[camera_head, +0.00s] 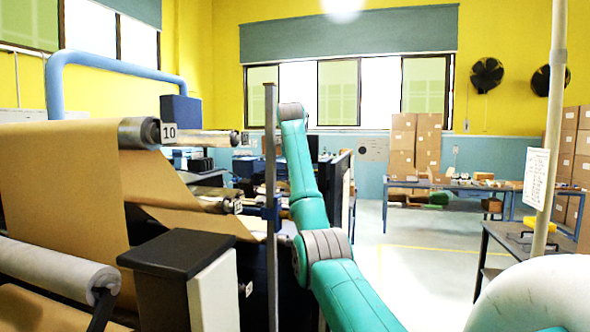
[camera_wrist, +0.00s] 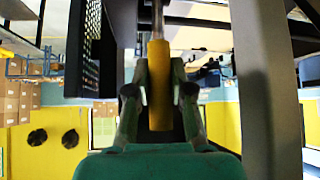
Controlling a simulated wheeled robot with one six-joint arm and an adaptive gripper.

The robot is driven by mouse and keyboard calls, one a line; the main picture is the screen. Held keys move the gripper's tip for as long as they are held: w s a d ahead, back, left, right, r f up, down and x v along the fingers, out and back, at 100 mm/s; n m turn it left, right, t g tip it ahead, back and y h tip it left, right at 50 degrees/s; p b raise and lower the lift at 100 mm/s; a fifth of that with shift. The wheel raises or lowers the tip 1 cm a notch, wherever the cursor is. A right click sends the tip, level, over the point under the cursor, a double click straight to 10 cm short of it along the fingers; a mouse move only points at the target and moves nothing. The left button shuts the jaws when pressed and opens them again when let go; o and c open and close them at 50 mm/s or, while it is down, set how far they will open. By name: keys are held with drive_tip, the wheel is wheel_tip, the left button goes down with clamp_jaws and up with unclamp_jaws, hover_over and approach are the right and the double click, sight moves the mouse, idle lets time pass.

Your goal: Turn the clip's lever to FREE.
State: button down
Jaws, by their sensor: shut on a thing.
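In the wrist view, which looks upside down, my gripper (camera_wrist: 160,68) is shut on a yellow cylindrical handle (camera_wrist: 159,105), with one finger on each side. A thin metal rod (camera_wrist: 157,20) runs from the handle to the top edge of the picture. The handle looks like the clip's lever, but the clip body and any FREE marking cannot be made out. In the head view my gripper is not visible; the handle is not seen there either.
A machine with a brown kraft paper web (camera_head: 60,180) and rollers (camera_head: 60,270) fills the left. A black-topped post (camera_head: 190,255) stands in front. A perforated dark panel (camera_wrist: 92,45) and a grey upright (camera_wrist: 262,80) flank my gripper. Open floor (camera_head: 420,255) lies right.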

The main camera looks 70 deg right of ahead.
drive_tip(key=c, duration=1)
unclamp_jaws()
drive_tip(key=shift+d+f, duration=0.1)
drive_tip(key=v, duration=1.2)
